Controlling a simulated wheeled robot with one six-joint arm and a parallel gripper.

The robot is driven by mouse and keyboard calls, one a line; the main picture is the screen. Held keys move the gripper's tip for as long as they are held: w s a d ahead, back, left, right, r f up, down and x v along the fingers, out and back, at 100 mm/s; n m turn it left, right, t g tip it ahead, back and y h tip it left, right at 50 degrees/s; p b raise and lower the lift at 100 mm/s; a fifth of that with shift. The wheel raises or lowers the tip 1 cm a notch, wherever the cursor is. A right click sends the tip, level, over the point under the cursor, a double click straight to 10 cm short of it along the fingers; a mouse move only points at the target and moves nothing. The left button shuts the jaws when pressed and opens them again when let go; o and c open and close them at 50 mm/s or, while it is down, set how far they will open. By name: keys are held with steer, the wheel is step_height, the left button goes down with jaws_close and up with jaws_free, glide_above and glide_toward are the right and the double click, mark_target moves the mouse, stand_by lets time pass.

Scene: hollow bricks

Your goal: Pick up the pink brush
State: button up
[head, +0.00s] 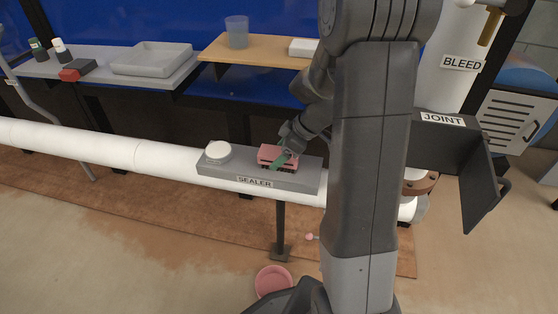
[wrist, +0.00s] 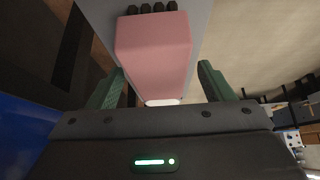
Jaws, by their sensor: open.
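The pink brush (head: 272,153) lies on the grey shelf labelled SEALER (head: 225,171), with dark bristles showing along its lower edge. In the wrist view the pink brush (wrist: 152,48) is large, with dark bristle tufts at the top of the picture. My gripper (head: 283,157) is at the brush in the head view and covers part of it. In the wrist view my gripper (wrist: 160,88) has its two green fingers apart, one on each side of the brush. I cannot tell whether either finger touches it.
A round white lid or jar (head: 218,150) stands left of the brush on the same shelf. A pink bowl (head: 272,281) is on the floor below. A grey tray (head: 152,59) sits on the back shelf.

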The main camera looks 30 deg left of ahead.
mark_target(281, 152)
steer(key=x, duration=0.3)
steer(key=c, duration=1.1)
steer(key=shift+w+r, duration=0.1)
step_height(281, 152, up, 10)
steer(key=p, duration=0.2)
steer(key=shift+p, duration=0.3)
